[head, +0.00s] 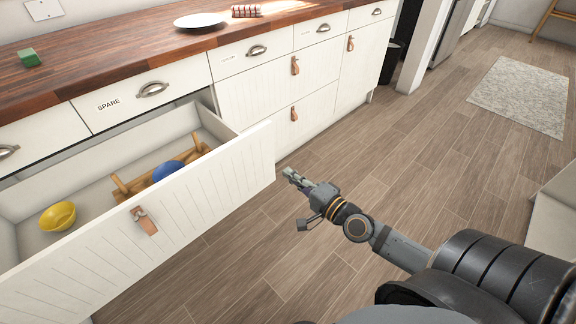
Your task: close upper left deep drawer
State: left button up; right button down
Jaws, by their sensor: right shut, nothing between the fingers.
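A deep white drawer (200,205) with grooved front and a tan leather pull (145,221) stands open, pulled well out of the counter at the left. Inside lie a yellow bowl (58,216), a blue bowl (167,171) and a wooden rack (135,187). My right gripper (290,175) is shut and empty, in front of the drawer's right end and apart from it in the picture. How far it is from the drawer front is hard to tell. My left gripper is not in view.
The wooden countertop (120,72) holds a green block (29,58), a white plate (201,20) and a red striped item (246,11). A shut shallow drawer labelled SPARE (140,95) is above the open one. Wooden floor (400,150) is clear; a grey rug (520,95) lies far right.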

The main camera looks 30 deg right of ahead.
jog(key=r, duration=0.1)
jog(key=p, duration=0.3)
send_near(251, 145)
jog(key=shift+m, duration=0.3)
jog(key=x, duration=0.5)
jog(key=shift+w+a, duration=0.15)
jog(key=shift+w, duration=0.1)
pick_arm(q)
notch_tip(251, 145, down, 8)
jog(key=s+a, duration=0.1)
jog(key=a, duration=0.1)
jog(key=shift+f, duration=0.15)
pick_arm(e)
jog(key=shift+w+a, duration=0.2)
jog(key=shift+w, duration=0.4)
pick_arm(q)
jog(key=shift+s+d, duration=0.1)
pick_arm(e)
jog(key=shift+w, duration=0.15)
